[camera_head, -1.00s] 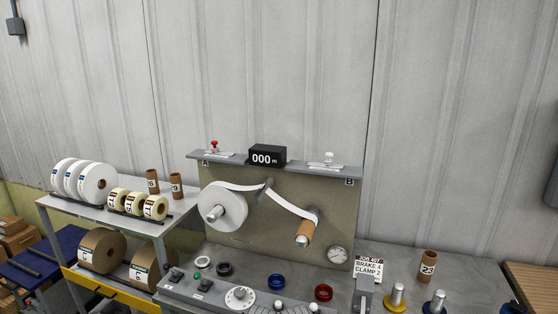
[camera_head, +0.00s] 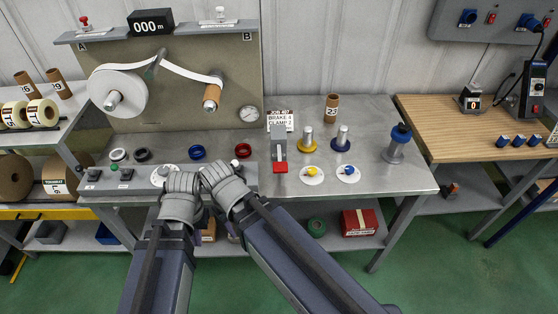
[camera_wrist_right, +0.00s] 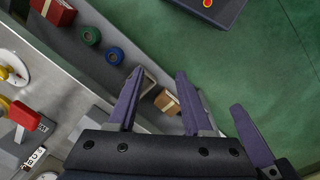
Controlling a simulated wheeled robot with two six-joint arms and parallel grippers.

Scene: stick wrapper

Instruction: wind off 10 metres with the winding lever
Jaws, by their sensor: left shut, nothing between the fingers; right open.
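The winding machine's counter (camera_head: 152,22) reads 000 m. A white web runs from the full white roll (camera_head: 130,95) on the left spindle to the brown core (camera_head: 211,95) on the right spindle. The control console (camera_head: 125,180) lies in front. My wrists cover its right part, so I cannot make out the winding lever. My left gripper (camera_head: 197,218) is shut and empty at the console's front edge, mostly hidden by its wrist. My right gripper is close beside it; the right wrist view shows its fingers (camera_wrist_right: 160,73) open and empty, pointing over the lower shelf and floor.
Right of the console stand a red-handled grey device (camera_head: 279,150), a job card (camera_head: 280,118) and yellow and blue based pegs (camera_head: 308,138). A red box (camera_head: 360,222) is on the lower shelf. A wooden bench (camera_head: 450,125) is at right. A shelf of rolls (camera_head: 40,140) is at left.

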